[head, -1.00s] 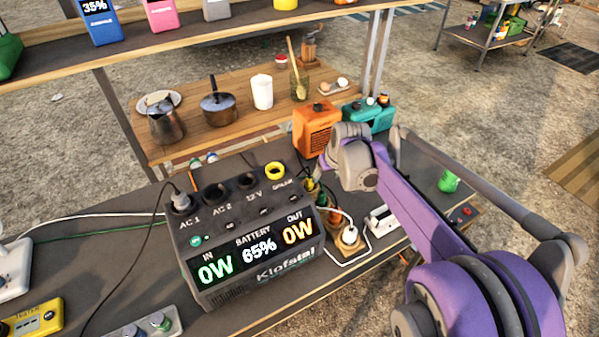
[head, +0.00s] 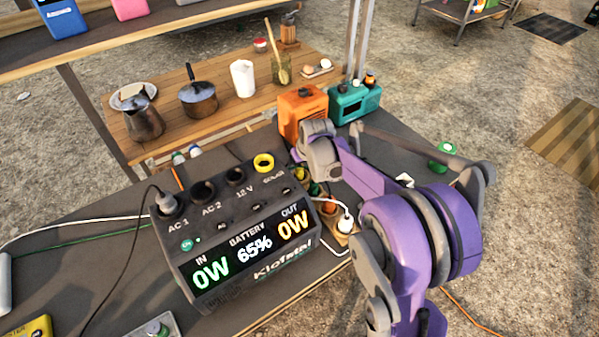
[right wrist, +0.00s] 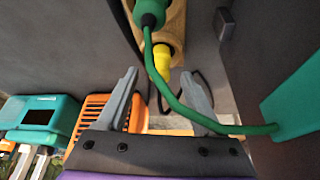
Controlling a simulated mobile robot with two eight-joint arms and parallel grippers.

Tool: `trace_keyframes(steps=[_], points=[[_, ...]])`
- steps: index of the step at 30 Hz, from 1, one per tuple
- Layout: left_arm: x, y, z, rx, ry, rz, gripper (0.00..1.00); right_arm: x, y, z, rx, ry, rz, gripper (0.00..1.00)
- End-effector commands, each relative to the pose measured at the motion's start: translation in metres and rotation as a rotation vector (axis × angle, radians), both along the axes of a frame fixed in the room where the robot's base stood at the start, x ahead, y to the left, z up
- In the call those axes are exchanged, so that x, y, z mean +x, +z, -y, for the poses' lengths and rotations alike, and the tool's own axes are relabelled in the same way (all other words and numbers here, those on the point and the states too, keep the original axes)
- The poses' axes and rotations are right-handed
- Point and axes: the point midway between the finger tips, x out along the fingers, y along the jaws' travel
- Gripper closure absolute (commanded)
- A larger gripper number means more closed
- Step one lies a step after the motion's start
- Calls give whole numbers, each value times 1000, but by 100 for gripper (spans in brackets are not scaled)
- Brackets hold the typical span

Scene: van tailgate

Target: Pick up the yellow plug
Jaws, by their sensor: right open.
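The yellow plug (right wrist: 162,62) stands in a wooden holder (right wrist: 176,22) in the right wrist view, its lower part dark. In the head view the yellow plug (head: 301,173) shows partly, just right of the power station and beside my right wrist. My right gripper (right wrist: 160,74) is open, with one finger on either side of the yellow plug in the picture; I cannot tell how far away the plug is. My left gripper is not in view.
The power station (head: 245,235), with a yellow-ringed socket, stands close left of the plugs. A white plug (head: 345,222) is at the holder's near end.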

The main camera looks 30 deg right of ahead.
Motion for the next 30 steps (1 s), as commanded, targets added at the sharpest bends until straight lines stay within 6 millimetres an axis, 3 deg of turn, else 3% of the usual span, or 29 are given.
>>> trace_keyframes(steps=[4,12,24,30], points=[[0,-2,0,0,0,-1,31,8,-17,1,0,1,0,32],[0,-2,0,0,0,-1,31,9,-19,1,0,0,0,32],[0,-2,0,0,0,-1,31,9,-19,1,0,0,0,100],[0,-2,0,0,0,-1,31,9,-19,1,0,0,0,100]])
